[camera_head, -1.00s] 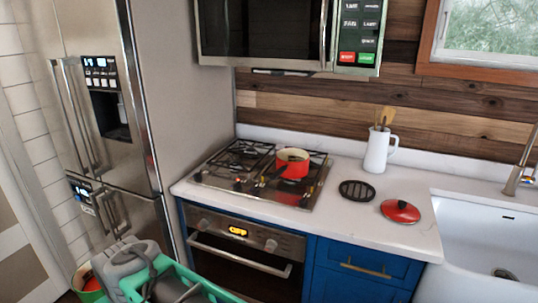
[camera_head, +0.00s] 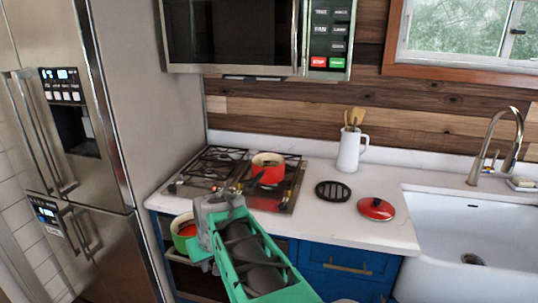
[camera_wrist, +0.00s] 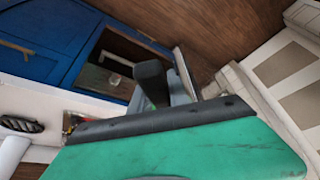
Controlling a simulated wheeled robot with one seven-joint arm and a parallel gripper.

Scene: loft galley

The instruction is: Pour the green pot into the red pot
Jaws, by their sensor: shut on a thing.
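The red pot (camera_head: 267,172) stands on the stove's back right, its dark handle pointing toward the front left. Dark reddish contents show inside it. The green pot (camera_head: 178,241) hangs in front of the counter's front left edge, with orange-red contents visible, and looks about upright. My gripper (camera_head: 203,238) is shut on the green pot at its right side. My grey wrist and green arm hide part of that pot and the grip itself. The green pot is left of, nearer than and lower than the red pot. I cannot make out either pot in the wrist view.
The stove (camera_head: 215,172) has free burners at left. A black trivet (camera_head: 333,191), a red lid (camera_head: 376,209) and a white jug (camera_head: 350,152) with utensils stand on the counter right of it. The microwave (camera_head: 235,37) hangs above. The fridge (camera_head: 65,120) is at left, the sink (camera_head: 460,225) at right.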

